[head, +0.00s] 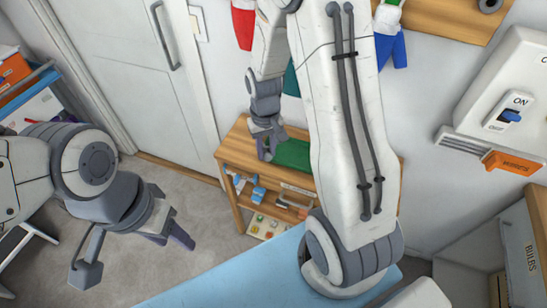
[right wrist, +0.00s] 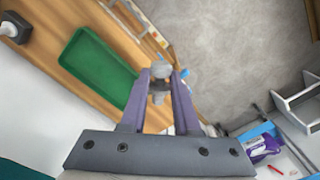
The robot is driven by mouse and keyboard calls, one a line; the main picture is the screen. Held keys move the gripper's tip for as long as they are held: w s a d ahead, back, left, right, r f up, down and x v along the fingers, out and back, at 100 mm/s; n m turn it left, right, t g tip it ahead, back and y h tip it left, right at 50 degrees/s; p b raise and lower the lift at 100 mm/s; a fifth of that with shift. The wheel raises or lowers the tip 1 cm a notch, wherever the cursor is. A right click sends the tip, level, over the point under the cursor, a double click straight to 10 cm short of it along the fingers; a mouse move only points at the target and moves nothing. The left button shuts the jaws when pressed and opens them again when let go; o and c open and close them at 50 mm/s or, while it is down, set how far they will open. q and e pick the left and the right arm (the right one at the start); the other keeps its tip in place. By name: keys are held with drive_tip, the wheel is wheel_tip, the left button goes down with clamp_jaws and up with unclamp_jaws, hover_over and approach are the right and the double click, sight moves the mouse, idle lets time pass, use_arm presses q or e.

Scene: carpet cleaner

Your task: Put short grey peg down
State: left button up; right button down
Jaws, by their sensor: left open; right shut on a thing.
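The short grey peg (right wrist: 161,71) is between the fingertips of my right gripper (right wrist: 163,84) in the right wrist view. My right gripper (head: 268,146) is shut on it, above the wooden bench by the wall. In the head view the peg cannot be made out from the gripper. A green tray (right wrist: 98,68) lies on the bench top, left of the held peg in the right wrist view; it also shows in the head view (head: 293,154). My left gripper (head: 178,236) is open and empty, over the floor at the left.
The wooden bench (head: 232,146) has lower shelves with small items. A light blue surface (head: 235,272) lies in front. A grey door (head: 130,70) and carpet (head: 200,205) are to the left. A dark grey object (right wrist: 14,28) stands on the bench's far end.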

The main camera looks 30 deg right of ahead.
use_arm(q)
wheel_tip(320, 180, down, 13)
drive_tip(key=b, duration=1.1)
use_arm(e)
drive_tip(key=s+d+f+m, duration=0.2)
drive_tip(key=s+d+m, duration=0.2)
drive_tip(key=d, duration=0.8)
drive_tip(key=s+d+f+m, duration=0.1)
drive_tip(key=s+d+m, duration=0.25)
drive_tip(key=d, duration=0.95)
drive_tip(key=m+p, duration=0.2)
drive_tip(key=p, duration=1.2)
hover_over(307, 161)
wheel_tip(307, 161, down, 7)
drive_tip(key=shift+s+f, duration=0.1)
drive_tip(key=shift+s, duration=0.05)
wheel_tip(307, 161, down, 4)
drive_tip(key=shift+r+p, duration=0.15)
drive_tip(key=shift+p, duration=0.5)
use_arm(q)
wheel_tip(307, 161, up, 16)
drive_tip(key=shift+f, duration=0.25)
use_arm(e)
drive_tip(key=shift+f, duration=0.2)
